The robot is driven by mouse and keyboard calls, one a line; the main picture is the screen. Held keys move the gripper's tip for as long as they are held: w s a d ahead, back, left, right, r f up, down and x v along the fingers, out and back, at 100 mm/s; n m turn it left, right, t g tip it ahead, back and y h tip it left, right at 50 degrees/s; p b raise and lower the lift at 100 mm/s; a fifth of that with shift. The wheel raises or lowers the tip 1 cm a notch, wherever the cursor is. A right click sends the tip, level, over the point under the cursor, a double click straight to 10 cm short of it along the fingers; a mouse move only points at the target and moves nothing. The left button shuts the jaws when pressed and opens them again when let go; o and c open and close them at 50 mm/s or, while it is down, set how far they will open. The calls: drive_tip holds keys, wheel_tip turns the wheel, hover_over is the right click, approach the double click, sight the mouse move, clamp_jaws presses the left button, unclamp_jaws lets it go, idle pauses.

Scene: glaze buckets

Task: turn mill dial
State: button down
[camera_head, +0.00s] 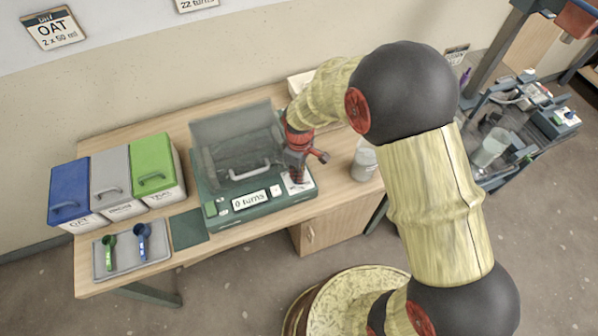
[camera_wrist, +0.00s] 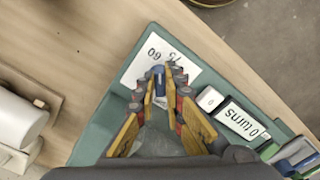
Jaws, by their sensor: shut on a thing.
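The mill is a dark green machine (camera_head: 208,192) on the table, with a clear lid (camera_head: 232,125) and a pale handle. Its display (camera_head: 250,200) reads "0 turns" and also shows in the wrist view (camera_wrist: 241,122). The dial's white scale plate (camera_wrist: 150,58) lies at the machine's right front corner; "60" and "75" are legible on it. My gripper (camera_wrist: 160,92) points down over this plate, its fingers shut on the small dark blue dial knob (camera_wrist: 158,72). In the head view my gripper (camera_head: 297,172) hides the knob.
Blue (camera_head: 69,190), grey (camera_head: 112,172) and green (camera_head: 152,160) bins stand left of the mill. A tray (camera_head: 120,264) holds a green scoop (camera_head: 108,250) and a blue scoop (camera_head: 142,240). A translucent cup (camera_head: 364,162) stands right of the mill, close to my arm.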

drive_tip(key=shift+w+n+p, duration=0.1)
drive_tip(key=shift+n+p, duration=0.2)
drive_tip(key=shift+n, duration=0.8)
drive_tip(key=c, duration=1.9)
unclamp_jaws()
drive_tip(key=shift+r, duration=0.1)
wheel_tip(320, 180, up, 12)
drive_tip(key=shift+f, duration=0.1)
